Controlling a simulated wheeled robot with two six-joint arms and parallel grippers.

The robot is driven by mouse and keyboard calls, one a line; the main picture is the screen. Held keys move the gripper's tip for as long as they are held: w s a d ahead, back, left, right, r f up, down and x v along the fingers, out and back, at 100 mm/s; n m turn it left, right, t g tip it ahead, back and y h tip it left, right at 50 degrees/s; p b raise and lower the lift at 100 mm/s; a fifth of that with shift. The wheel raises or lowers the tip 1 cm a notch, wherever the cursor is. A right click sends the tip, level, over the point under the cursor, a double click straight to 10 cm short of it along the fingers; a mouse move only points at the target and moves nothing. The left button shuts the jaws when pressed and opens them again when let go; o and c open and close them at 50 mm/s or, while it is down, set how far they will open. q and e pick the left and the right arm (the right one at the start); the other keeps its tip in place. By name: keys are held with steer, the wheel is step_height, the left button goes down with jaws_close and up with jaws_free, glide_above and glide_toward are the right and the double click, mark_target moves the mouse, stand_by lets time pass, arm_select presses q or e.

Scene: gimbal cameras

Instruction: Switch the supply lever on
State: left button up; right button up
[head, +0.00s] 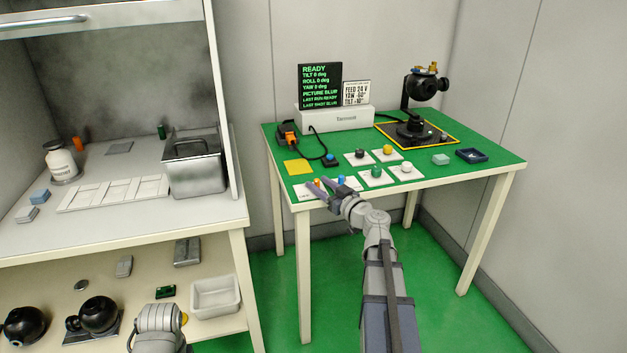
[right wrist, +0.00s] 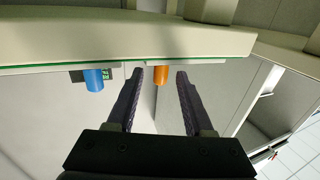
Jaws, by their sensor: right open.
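No lever is labelled legibly as the supply lever. A small orange lever or knob (head: 317,182) stands on a white plate at the near left edge of the green table, with a blue one (head: 341,180) to its right. My right gripper (head: 323,188) is open at that edge. In the right wrist view the orange piece (right wrist: 161,76) appears between the fingertips (right wrist: 160,72), with no clear contact, and the blue piece (right wrist: 94,80) is left of them. My left gripper is not in view; only part of my left arm shows.
A bench (head: 110,225) stands left.

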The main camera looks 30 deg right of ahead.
steer(key=shift+s+d, duration=0.2)
steer(key=shift+s, duration=1.2)
